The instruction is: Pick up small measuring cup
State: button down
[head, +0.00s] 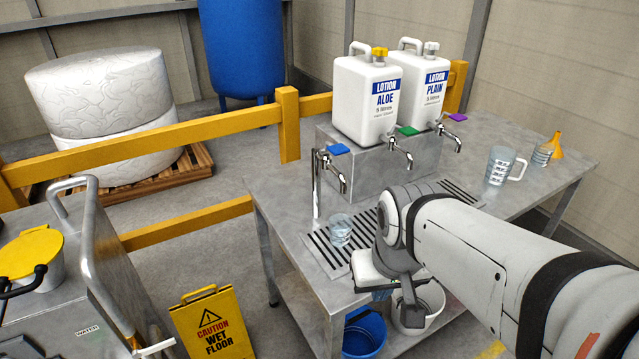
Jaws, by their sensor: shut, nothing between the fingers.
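A small clear cup (341,230) with faint markings stands upright on the slotted drain grate, under the left tap. Another small clear cup (541,155) with dark markings stands at the table's right end, beside a yellow funnel (556,146). I cannot tell from looks alone which is the small measuring cup. A larger clear jug (499,166) with a handle stands left of the second cup. My gripper (378,288) is at the table's front edge, to the right of and nearer than the first cup, apart from it. It is shut and empty; its fingertips are hard to make out.
Two white lotion canisters, ALOE (366,105) and PLAIN (428,90), stand on a metal block (350,155) with taps in front. A white bucket (428,303) and blue bucket (364,333) are below the table. A yellow wet-floor sign (213,325) stands left.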

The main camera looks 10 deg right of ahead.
aim_at(338, 238)
jog(key=z, duration=1.25)
jog(key=k, duration=1.4)
jog(key=u, duration=0.7)
jog(key=i, duration=1)
jog(key=u, duration=0.05)
